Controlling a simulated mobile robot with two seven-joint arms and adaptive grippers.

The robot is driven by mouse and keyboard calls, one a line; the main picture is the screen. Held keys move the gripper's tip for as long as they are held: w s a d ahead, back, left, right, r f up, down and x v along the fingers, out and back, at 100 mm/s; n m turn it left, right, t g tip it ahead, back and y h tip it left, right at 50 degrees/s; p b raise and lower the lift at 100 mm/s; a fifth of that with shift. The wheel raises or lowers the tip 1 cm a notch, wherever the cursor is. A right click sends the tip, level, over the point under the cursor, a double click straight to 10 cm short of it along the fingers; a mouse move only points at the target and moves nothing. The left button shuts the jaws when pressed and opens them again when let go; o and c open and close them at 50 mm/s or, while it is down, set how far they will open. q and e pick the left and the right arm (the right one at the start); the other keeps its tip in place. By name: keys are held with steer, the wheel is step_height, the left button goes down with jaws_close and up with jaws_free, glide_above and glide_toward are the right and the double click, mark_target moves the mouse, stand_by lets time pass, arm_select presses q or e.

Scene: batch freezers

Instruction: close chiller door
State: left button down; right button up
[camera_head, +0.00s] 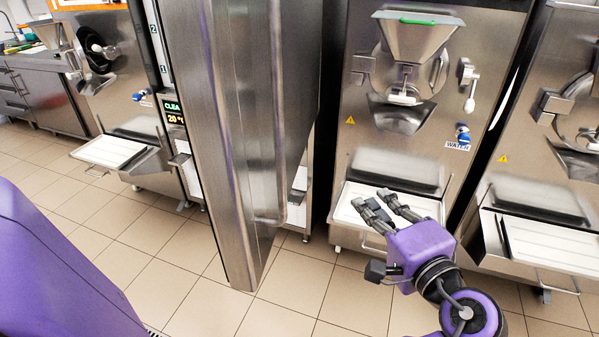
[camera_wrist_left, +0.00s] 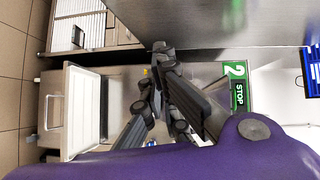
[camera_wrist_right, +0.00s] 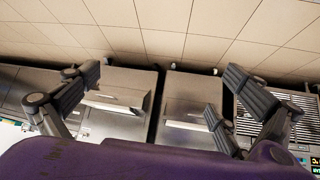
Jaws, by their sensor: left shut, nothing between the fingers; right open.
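The chiller door (camera_head: 215,130) is a tall brushed-steel panel that stands open. It juts toward me in the middle of the head view, and its lower corner hangs above the floor. A bare metal face fills the top of the left wrist view, probably the door. My right gripper (camera_wrist_right: 160,95) is open and empty. The chiller's inside is hidden behind the door.
Another freezer (camera_head: 575,130) is at the far right, and one (camera_head: 110,80) is left of the door. The tiled floor (camera_head: 170,250) in front is clear.

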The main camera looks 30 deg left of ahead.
arm_select(q)
steer(key=s+a+r+n+g+y, duration=0.2)
steer(key=s+r+g+y, duration=0.1)
steer(key=s+r, duration=0.15)
steer(key=w+a+p, duration=0.1)
steer(key=a+p, duration=0.1)
steer(key=a, duration=1.1)
steer(key=shift+w+f+g+p, duration=0.15)
steer(key=shift+f+g+p, duration=0.15)
steer(key=shift+p, duration=0.1)
